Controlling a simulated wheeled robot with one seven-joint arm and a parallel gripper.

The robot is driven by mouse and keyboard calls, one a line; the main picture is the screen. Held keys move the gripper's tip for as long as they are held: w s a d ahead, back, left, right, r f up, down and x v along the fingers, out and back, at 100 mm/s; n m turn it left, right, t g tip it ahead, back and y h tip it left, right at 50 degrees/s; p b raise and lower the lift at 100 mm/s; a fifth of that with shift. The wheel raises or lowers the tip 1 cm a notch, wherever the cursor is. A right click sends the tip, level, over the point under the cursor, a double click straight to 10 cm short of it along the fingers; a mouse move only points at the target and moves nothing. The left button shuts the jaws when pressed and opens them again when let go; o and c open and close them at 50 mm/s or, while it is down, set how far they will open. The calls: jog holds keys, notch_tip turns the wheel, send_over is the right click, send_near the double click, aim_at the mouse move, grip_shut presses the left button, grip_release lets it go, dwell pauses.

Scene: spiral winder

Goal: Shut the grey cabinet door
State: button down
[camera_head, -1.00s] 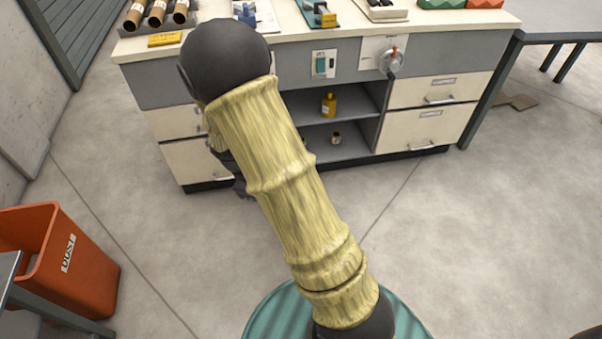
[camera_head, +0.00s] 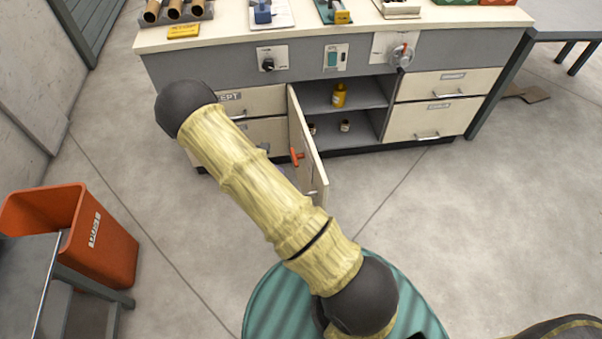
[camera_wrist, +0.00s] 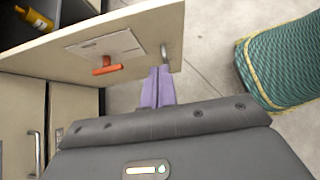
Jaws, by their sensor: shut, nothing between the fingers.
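The cabinet door (camera_head: 311,163) stands open, swung out from the left side of the shelf opening. It looks cream, with an orange handle (camera_head: 296,157) on its left face. In the wrist view the door (camera_wrist: 50,48) crosses the top, showing the orange handle on a pale plate and a metal pull (camera_wrist: 164,54) near its free end. My gripper (camera_wrist: 160,70) has its purple fingers shut and empty, close to that pull and the door's lower edge. I cannot tell whether they touch. In the head view my arm hides most of the gripper.
The open compartment holds a yellow bottle (camera_head: 339,95) and small jars (camera_head: 345,126). Drawers (camera_head: 432,118) flank it under the worktop (camera_head: 350,34). An orange bin (camera_head: 105,245) stands at left. The floor (camera_head: 430,220) to the right of the door is clear.

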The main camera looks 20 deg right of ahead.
aim_at(318, 178)
jog(key=x, duration=0.4)
jog(key=d+r+x, duration=0.1)
jog(key=x, duration=0.7)
jog(key=shift+s+d+r, duration=0.1)
jog(key=shift+d+r, duration=0.15)
jog(key=shift+s+d, duration=0.1)
jog(key=shift+d, duration=0.4)
